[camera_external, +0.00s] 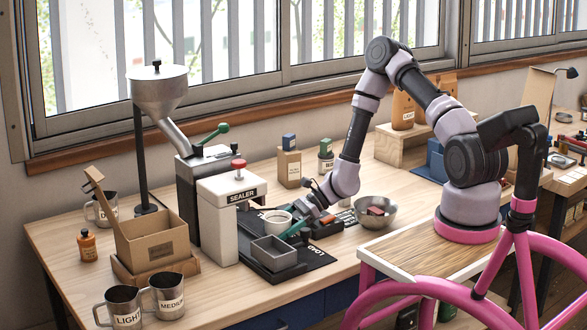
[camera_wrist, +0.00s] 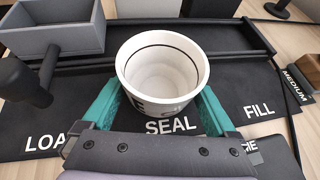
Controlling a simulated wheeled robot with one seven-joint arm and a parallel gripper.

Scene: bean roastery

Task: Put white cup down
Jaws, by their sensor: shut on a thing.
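The white cup (camera_wrist: 162,72) is round, open at the top and empty, with a dark line inside its rim and dark lettering on its front. It is upright between the two teal fingers of my gripper (camera_wrist: 158,98), which is shut on it. In the external view the cup (camera_external: 277,221) shows beside my gripper (camera_external: 293,228), in front of the sealer. Below it is a black mat (camera_wrist: 262,100) marked LOAD, SEAL and FILL; the cup is over the part behind the word SEAL. I cannot tell whether its base touches the mat.
A grey open box (camera_external: 278,254) stands at the mat's left, with a dark handle (camera_wrist: 24,82) near it. The white sealer (camera_external: 232,215) stands behind. A dark rail (camera_wrist: 225,57) runs behind the cup. A metal bowl (camera_external: 375,211) stands to the right. The mat's right part is bare.

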